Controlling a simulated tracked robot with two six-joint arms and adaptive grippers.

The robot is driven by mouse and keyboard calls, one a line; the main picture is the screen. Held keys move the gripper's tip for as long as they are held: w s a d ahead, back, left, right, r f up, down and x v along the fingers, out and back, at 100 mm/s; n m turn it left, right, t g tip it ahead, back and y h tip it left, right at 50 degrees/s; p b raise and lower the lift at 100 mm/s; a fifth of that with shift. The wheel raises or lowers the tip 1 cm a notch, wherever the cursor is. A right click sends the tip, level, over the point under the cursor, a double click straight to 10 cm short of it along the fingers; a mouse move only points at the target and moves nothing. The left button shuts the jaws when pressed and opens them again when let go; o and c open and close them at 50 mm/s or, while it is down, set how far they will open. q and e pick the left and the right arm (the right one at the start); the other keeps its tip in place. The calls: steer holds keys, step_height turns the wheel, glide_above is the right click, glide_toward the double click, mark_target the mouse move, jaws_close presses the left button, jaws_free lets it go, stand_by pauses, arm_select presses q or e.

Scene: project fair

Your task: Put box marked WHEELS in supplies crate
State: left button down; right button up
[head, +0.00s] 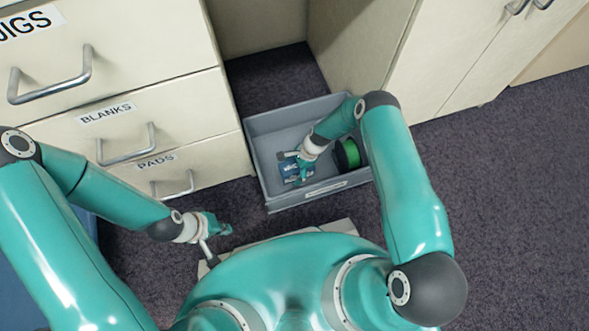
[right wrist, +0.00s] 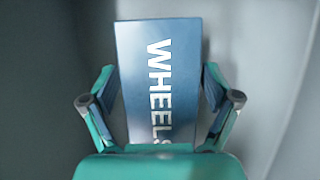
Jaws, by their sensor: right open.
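The blue box marked WHEELS (head: 288,168) is inside the grey crate (head: 258,165), towards its left front part. My right gripper (head: 299,181) reaches down into the crate over the box and partly hides it. In the right wrist view the box (right wrist: 158,75) lies between the two spread fingers (right wrist: 160,100), with its white lettering facing the camera. The right gripper is open, with gaps showing beside the box. The label on the crate's front is too small to read. My left gripper (head: 226,230) is low outside the crate, to its left; its jaw opening is unclear.
A green and black spool (head: 348,155) is in the crate's right part. A drawer cabinet (head: 140,90) with drawers labelled BLANKS and PADS stands to the left. Pale cupboards (head: 450,50) stand behind to the right. Dark carpet (head: 500,190) is clear on the right.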

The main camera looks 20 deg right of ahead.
steer(key=p+v, duration=0.3)
steer(key=v, duration=0.7)
steer(key=shift+d+r, duration=0.1)
steer(key=shift+r, duration=0.1)
steer(key=shift+s+d+r+p, duration=0.1)
steer(key=shift+r+p, duration=0.15)
steer(key=shift+p, duration=0.05)
steer(key=s+a+r+n, duration=0.2)
steer(key=s+r+n, duration=0.4)
steer(key=s, duration=0.3)
steer(key=s+a+r+n, duration=0.2)
steer(key=s+r+n, duration=0.4)
steer(key=s+n, duration=0.3)
steer(key=shift+s+a+r+n+t, duration=0.3)
steer(key=shift+a+r+t, duration=0.05)
steer(key=shift+a+t, duration=0.05)
